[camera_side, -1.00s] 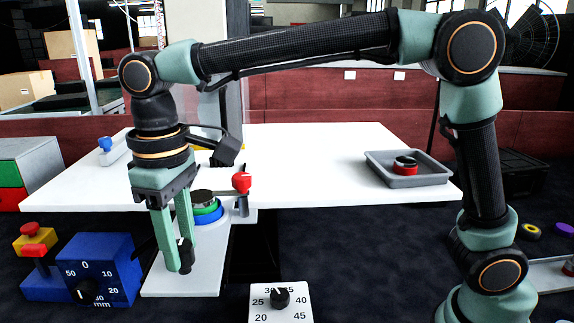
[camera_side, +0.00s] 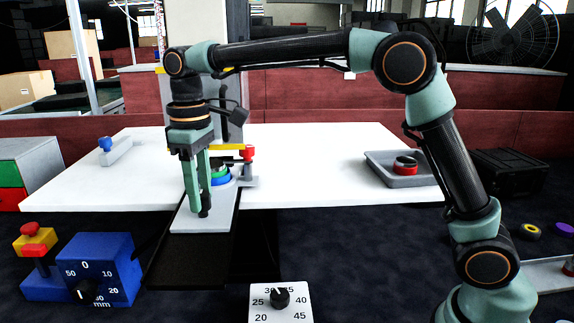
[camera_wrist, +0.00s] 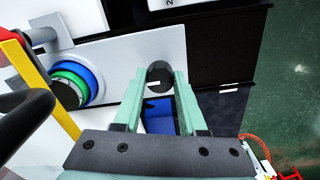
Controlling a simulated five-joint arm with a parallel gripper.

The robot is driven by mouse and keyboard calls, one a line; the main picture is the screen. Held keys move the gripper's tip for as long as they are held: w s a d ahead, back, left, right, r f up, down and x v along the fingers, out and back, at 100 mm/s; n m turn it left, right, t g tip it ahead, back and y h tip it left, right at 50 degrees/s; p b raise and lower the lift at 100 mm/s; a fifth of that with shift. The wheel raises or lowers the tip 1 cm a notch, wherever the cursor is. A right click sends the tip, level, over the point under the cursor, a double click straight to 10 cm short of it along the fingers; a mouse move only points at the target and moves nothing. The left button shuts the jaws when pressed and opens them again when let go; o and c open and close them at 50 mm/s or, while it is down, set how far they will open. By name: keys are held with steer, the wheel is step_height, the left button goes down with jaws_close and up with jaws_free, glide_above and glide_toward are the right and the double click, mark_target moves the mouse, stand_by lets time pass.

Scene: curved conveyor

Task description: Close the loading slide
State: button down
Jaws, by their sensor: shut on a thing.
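The loading slide (camera_side: 196,221) is a light grey plate on a black rail, reaching out from the front of the white table. Its dark knob (camera_side: 204,211) stands near the front end; it also shows in the wrist view (camera_wrist: 158,76). My gripper (camera_side: 197,212) points down and is shut on the knob. A stack of rings (camera_side: 219,178), blue, green and dark on top, sits at the back of the slide. It shows at left in the wrist view (camera_wrist: 72,84). The far end of the slide is hidden behind my gripper and the stack.
A red-topped post (camera_side: 248,155) stands right of the stack, with a yellow bar (camera_side: 231,147) behind. A grey tray (camera_side: 378,172) with a red and black piece is at right. A blue dial box (camera_side: 110,262) and a white dial (camera_side: 265,305) stand in front.

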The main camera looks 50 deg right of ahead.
steer(key=shift+r, duration=0.1)
steer(key=shift+c, duration=2.3)
jaws_free()
step_height(320, 180, up, 12)
